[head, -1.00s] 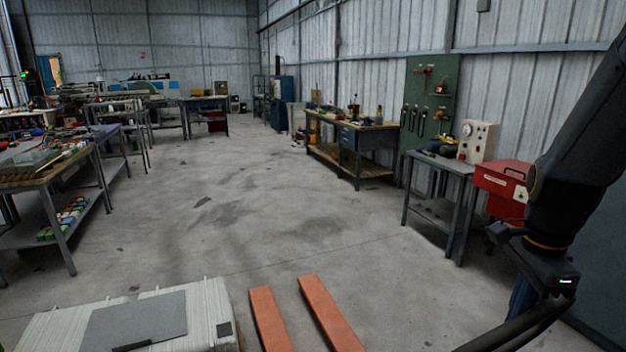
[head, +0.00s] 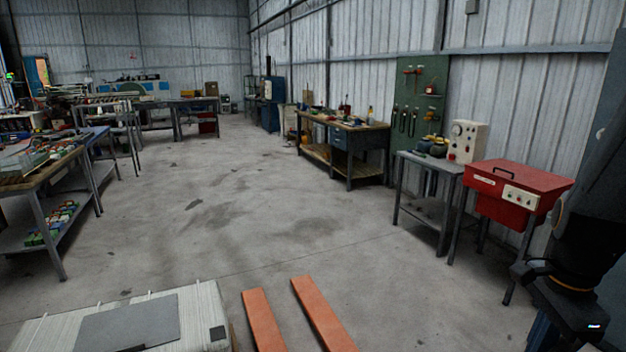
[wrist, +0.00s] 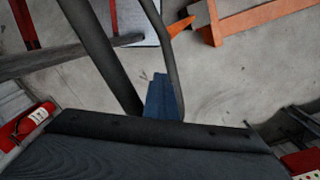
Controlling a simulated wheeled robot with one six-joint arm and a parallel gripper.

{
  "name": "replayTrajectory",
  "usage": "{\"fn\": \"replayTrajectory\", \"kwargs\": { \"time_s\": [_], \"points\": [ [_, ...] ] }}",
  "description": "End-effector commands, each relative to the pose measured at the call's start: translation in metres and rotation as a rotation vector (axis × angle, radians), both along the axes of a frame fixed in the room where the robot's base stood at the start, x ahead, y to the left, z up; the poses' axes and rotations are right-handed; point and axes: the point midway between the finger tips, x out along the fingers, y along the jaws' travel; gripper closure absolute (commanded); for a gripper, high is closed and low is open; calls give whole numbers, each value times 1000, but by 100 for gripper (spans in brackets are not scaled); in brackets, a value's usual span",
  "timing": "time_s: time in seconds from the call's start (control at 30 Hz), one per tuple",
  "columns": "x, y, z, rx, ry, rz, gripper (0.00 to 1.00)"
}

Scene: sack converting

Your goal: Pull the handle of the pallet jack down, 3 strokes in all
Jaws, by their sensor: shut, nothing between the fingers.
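The pallet jack's two orange forks (head: 298,318) show at the bottom of the head view, pointing away over the floor. Dark bars, which look like the jack's handle (wrist: 103,52), cross the upper part of the wrist view. My gripper (wrist: 160,82) shows there as a narrow blue shape, shut with nothing held, between two of the bars. Whether it touches either bar I cannot tell. In the head view my dark arm comes down at the right edge; the fingertips and the handle are not clearly visible there.
A pale stack with a grey sheet (head: 120,322) lies left of the forks. A red box on legs (head: 517,190) and a grey table (head: 425,205) stand near my arm. A fire extinguisher (wrist: 30,125) shows in the wrist view. The middle floor is clear.

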Motion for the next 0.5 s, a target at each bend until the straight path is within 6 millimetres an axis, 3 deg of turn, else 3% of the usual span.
{"fn": "replayTrajectory", "kwargs": {
  "time_s": [0.33, 0.5],
  "points": [
    [-40, -14, -18, 4, 5, -5, 100],
    [-38, -19, -23, -1, -1, -2, 100]
  ]
}}
